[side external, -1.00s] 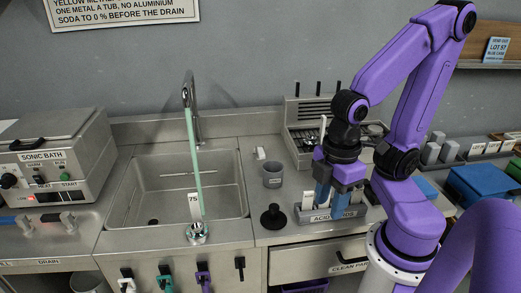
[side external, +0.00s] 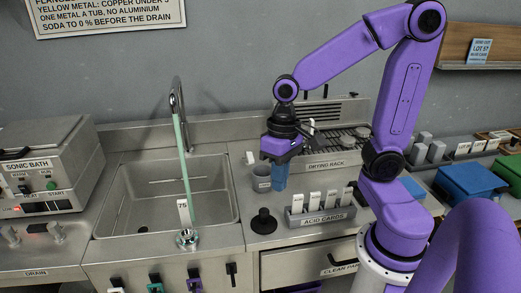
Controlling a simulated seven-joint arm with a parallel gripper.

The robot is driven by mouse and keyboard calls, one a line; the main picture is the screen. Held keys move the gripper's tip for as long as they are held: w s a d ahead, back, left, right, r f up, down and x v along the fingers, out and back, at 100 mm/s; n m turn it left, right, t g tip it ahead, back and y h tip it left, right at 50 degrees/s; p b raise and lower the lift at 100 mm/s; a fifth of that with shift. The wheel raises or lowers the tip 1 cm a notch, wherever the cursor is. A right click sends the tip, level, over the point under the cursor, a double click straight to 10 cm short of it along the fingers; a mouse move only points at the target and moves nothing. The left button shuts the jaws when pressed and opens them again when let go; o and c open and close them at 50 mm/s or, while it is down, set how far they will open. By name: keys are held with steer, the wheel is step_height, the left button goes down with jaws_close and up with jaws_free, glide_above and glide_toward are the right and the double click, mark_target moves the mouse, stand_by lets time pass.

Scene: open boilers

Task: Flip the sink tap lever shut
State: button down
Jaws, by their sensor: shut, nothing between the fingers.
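The sink (side external: 225,215) is a steel basin left of centre. A chrome gooseneck tap (side external: 175,98) rises at its back. A thin green strip (side external: 183,150) runs from near the tap's top down to a round chrome fitting (side external: 187,240) on the front rim, beside a tag reading 75 (side external: 183,212). I cannot tell which part is the lever. A small pale block (side external: 250,157) stands on the counter right of the sink. My gripper (side external: 280,188) is shut and empty, blue fingers pointing down, right of the sink and beside a grey cup (side external: 261,180).
A black knob (side external: 263,221) on a round base stands in front of the cup. The acid cards rack (side external: 322,218) is to its right, and a drying rack (side external: 330,165) is behind. The sonic bath (side external: 35,178) stands left of the sink.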

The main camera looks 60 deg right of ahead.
mark_target(250, 157)
steer(key=w+d+m+t, duration=0.1)
steer(key=w+d+m, duration=0.3)
steer(key=d+m, duration=0.5)
steer(key=w+d+m+t+y, duration=0.1)
steer(key=w+d+m, duration=0.4)
steer(key=d+m, duration=0.3)
steer(key=w+d+m+t, duration=0.1)
steer(key=w+d+m, duration=0.4)
steer(key=d+m, duration=0.4)
steer(key=shift+d+f+m+t+y, duration=0.3)
steer(key=shift+d+f+y, duration=0.1)
steer(key=shift+d, duration=0.1)
steer(key=x, duration=1)
steer(key=shift+s, duration=0.1)
steer(key=shift+w+a, duration=0.85)
steer(key=shift+w, duration=0.05)
steer(key=shift+w+a, duration=0.55)
steer(key=shift+w, duration=0.05)
steer(key=shift+a, duration=0.1)
